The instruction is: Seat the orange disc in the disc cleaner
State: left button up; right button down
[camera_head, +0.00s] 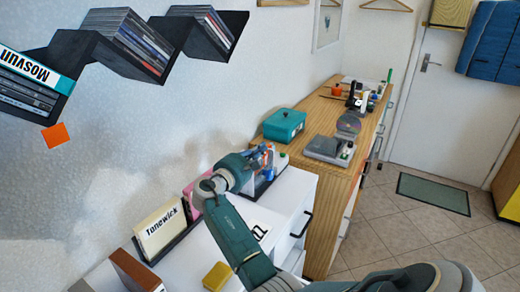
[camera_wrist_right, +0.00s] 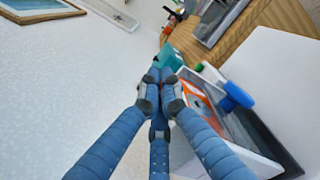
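My right gripper (camera_head: 258,160) reaches over the far end of the white cabinet. In the right wrist view its blue fingers (camera_wrist_right: 160,85) are drawn together at the tips. The orange disc (camera_wrist_right: 198,103) shows just right of the fingers, with a bit of orange between them; the fingers seem shut on its edge, though they hide the contact. A box-like stand (camera_wrist_right: 262,140) with a dark edge, seemingly the disc cleaner, lies behind and right of the disc. How the disc sits against it is unclear. My left gripper is not in view.
A blue bottle-like piece (camera_wrist_right: 237,95) stands close right of the disc. A Tunewick case (camera_head: 161,229) and a yellow block (camera_head: 217,276) are nearer.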

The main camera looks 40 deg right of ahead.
jog(key=shift+f+b, duration=0.5)
jog(key=shift+f, duration=0.4)
jog(key=c, duration=1.9)
grip_release()
jog(key=shift+s, duration=0.2)
jog(key=shift+o, duration=0.2)
jog(key=shift+a+f, duration=0.1)
jog(key=shift+s+a+f, duration=0.1)
jog(key=shift+a+f, duration=0.15)
jog(key=shift+a, duration=0.25)
jog(key=r+v, duration=0.1)
jog(key=v, duration=1)
jog(key=shift+r, duration=0.25)
jog(key=shift+d, duration=0.15)
